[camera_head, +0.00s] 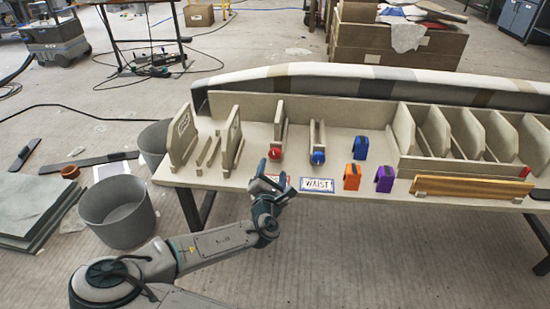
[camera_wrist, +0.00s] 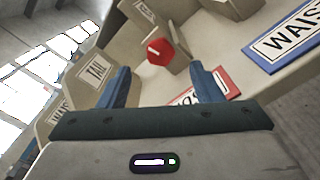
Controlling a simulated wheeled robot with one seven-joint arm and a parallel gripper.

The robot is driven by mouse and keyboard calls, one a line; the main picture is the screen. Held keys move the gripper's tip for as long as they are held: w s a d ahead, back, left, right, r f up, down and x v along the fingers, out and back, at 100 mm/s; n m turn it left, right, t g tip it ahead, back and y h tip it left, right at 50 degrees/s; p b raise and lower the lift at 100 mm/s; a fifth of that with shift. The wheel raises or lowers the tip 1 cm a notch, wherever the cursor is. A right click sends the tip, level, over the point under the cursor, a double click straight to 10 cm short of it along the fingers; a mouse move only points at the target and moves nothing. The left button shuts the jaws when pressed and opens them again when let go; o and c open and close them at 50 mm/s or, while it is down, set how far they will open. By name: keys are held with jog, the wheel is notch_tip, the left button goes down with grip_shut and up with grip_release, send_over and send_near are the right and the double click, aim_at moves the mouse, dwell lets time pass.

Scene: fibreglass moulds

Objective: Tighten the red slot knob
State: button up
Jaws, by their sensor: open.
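The red slot knob (camera_head: 275,153) sits at the front end of a beige slotted holder (camera_head: 282,125) on the table. It also shows in the wrist view (camera_wrist: 160,51) as a red faceted knob with a pale mark, beyond and between my fingers. My gripper (camera_head: 279,188) is over the table's front edge, in front of the knob and apart from it. In the wrist view my gripper's two blue fingers (camera_wrist: 160,85) are spread wide with nothing between them.
A blue knob (camera_head: 318,157) is on the neighbouring holder. Blue, orange (camera_head: 352,176) and purple (camera_head: 385,178) clamp-like pieces stand to the right. A WAIST label (camera_head: 317,185) lies near the front edge. Upright beige panels (camera_head: 232,140) stand left of the knob. Grey buckets (camera_head: 115,210) stand on the floor.

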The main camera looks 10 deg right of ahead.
aim_at(275, 155)
jog(key=p+v, duration=0.1)
jog(key=v, duration=0.5)
jog(key=shift+s, duration=0.3)
jog(key=w+d+n, duration=0.1)
jog(key=w+n, duration=0.1)
jog(key=w, duration=0.2)
jog(key=w+d+n, duration=0.1)
jog(key=w+n, duration=0.1)
jog(key=w, duration=0.2)
jog(key=w+d+n, duration=0.2)
jog(key=w+n, duration=0.1)
jog(key=w, duration=0.2)
jog(key=shift+w+r, duration=0.1)
jog(key=shift+r, duration=0.05)
dwell(0.4)
jog(key=c, duration=1)
